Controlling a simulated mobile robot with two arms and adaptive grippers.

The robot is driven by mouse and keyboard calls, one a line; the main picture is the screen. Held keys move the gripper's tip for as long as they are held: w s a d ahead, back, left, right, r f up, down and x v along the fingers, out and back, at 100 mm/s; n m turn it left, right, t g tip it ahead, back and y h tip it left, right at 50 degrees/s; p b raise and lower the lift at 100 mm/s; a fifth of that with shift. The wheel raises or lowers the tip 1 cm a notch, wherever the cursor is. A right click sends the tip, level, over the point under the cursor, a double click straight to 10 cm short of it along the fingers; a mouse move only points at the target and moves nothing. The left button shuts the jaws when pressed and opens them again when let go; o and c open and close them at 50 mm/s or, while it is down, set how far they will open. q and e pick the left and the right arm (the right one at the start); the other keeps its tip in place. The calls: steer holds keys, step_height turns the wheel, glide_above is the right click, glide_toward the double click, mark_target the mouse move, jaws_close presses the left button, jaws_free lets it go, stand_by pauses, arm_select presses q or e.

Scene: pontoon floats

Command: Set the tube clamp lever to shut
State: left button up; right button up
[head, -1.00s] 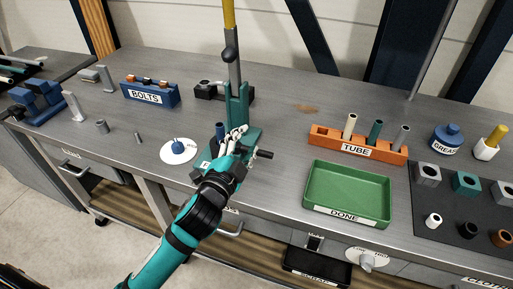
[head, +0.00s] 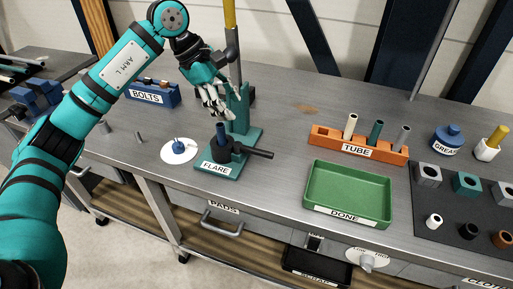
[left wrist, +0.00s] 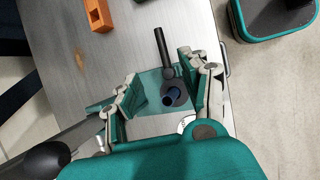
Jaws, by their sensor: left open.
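The left wrist view shows the lever (left wrist: 163,52) pointing up the picture from the clamp, the tube (left wrist: 172,98) seen from above. My left gripper (head: 216,110) is open and empty, above and slightly behind the clamp, not visibly touching it. In the wrist view its fingers (left wrist: 166,86) are spread either side of the clamp. My right gripper is out of view.
A teal upright (head: 238,105) with a tall yellow-handled lever (head: 231,45) stands right behind the clamp. A white disc (head: 179,151) lies to the left. The green DONE tray (head: 346,213) and orange TUBE rack (head: 370,151) are to the right, with bare bench between.

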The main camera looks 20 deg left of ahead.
mark_target(258, 149)
arm_select(q)
steer(key=p+x, duration=0.1)
steer(key=x, duration=0.4)
steer(key=p+x, duration=0.1)
steer(key=x, duration=0.5)
steer(key=a+p+x, duration=0.1)
steer(key=x, duration=0.5)
steer(key=shift+s+f+p, duration=0.15)
steer(key=shift+f+p, duration=0.1)
steer(key=shift+p, duration=0.15)
steer(key=shift+d, duration=0.1)
steer(key=shift+c, duration=0.2)
jaws_close()
